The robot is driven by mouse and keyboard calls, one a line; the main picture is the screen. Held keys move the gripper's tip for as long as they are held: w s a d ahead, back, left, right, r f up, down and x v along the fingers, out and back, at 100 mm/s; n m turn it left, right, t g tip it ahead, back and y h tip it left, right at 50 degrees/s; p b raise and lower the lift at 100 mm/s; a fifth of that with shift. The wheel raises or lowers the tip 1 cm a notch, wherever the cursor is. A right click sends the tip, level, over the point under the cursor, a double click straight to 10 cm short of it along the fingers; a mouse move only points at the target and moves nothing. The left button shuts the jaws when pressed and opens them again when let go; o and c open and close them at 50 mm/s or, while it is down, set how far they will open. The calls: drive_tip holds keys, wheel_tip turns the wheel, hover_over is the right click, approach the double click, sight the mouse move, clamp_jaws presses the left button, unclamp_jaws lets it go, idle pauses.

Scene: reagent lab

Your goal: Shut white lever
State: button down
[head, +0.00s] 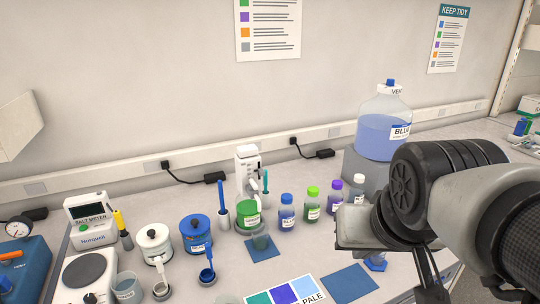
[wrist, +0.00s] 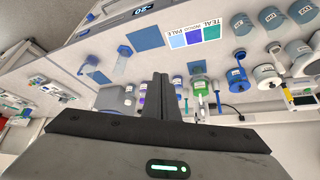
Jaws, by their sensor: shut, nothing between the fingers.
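I cannot make out a white lever for certain. A thin white handle (head: 159,268) hangs in front of the white pot (head: 154,242), with its lower end in a small grey cup. The large clear bottle of blue liquid (head: 375,135) stands on a grey block (head: 362,170) at the back right; its front is partly hidden by my arm. My gripper (head: 434,285) is at the right, its dark fingers pointing down, apart from the pots. In the wrist view its fingers (wrist: 160,82) are together with nothing between them.
Blue (head: 196,236) and green (head: 247,214) pots stand beside the white pot. Several small bottles stand right of them. A salt meter (head: 90,220) and a hotplate are at the left. A colour card (head: 285,292) and a blue mat (head: 349,284) lie at the front.

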sight(254, 186)
drive_tip(key=w+d+f+m+t+b, duration=0.2)
drive_tip(key=w+f+m+t+b, duration=0.1)
drive_tip(key=w, duration=0.8)
drive_tip(key=w+d+f+m+t+b, duration=0.1)
drive_tip(key=w+f+m+t+b, duration=0.2)
drive_tip(key=w, duration=0.8)
drive_tip(key=w+a+f+m+t+y+b, duration=0.2)
drive_tip(key=w+a+f+y+b, duration=0.4)
drive_tip(key=a+y, duration=0.3)
drive_tip(key=shift+m+y, duration=0.8)
drive_tip(key=shift+y, duration=0.4)
drive_tip(key=w+a+b, duration=0.2)
drive_tip(key=w+a, duration=0.4)
drive_tip(key=a, duration=0.3)
drive_tip(key=shift+w+a, duration=0.25)
drive_tip(key=shift+a, duration=0.05)
